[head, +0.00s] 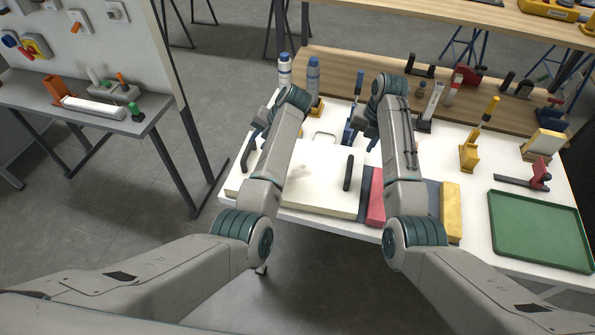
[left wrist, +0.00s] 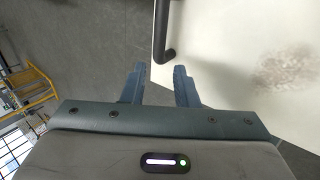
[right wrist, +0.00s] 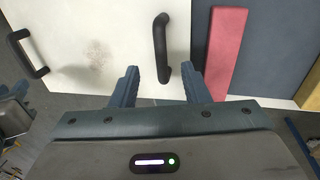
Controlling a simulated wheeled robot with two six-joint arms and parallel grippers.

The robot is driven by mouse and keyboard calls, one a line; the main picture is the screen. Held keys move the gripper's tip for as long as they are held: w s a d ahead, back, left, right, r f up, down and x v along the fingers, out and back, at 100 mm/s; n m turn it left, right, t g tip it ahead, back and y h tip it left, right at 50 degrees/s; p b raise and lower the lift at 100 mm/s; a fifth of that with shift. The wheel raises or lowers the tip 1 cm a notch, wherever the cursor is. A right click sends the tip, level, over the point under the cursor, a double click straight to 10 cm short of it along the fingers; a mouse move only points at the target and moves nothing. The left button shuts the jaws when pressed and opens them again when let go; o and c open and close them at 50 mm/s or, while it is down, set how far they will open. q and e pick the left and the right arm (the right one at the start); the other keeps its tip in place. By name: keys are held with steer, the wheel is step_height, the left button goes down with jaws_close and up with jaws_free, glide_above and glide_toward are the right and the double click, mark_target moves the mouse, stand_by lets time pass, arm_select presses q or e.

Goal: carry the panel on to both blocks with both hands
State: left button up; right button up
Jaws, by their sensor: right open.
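The cream panel (head: 310,180) lies flat on the white table, left of the blocks, with a black handle near each side. The left handle (head: 250,151) also shows in the left wrist view (left wrist: 160,35), ahead of my open left gripper (left wrist: 160,70). The right handle (head: 348,172) also shows in the right wrist view (right wrist: 160,45); its near end appears between the fingertips of my open right gripper (right wrist: 162,72). Neither gripper holds anything. The red block (head: 376,205) and the yellow block (head: 450,215) stand apart on a dark blue-grey mat (head: 434,195).
A green tray (head: 540,230) lies at the table's right. Blue-capped bottles (head: 313,80) and several upright tools, such as a yellow-handled one (head: 469,155), stand behind the panel and blocks. A grey side bench (head: 60,112) is at the left, with open floor between.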

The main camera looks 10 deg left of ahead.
mark_target(246, 153)
arm_select(q)
steer(key=x, duration=1.1)
arm_select(e)
steer(key=f, duration=0.3)
steer(key=a+f, duration=0.1)
steer(key=f, duration=0.3)
steer(key=a+f, duration=0.1)
steer(key=f, duration=0.2)
steer(key=shift+w+f, duration=0.1)
steer(key=shift+f, duration=0.25)
arm_select(q)
jaws_close()
arm_select(e)
steer(key=c, duration=0.6)
jaws_close()
arm_select(q)
steer(key=shift+r, duration=0.1)
steer(key=shift+w+r, duration=0.15)
arm_select(e)
steer(key=shift+w+r, duration=0.2)
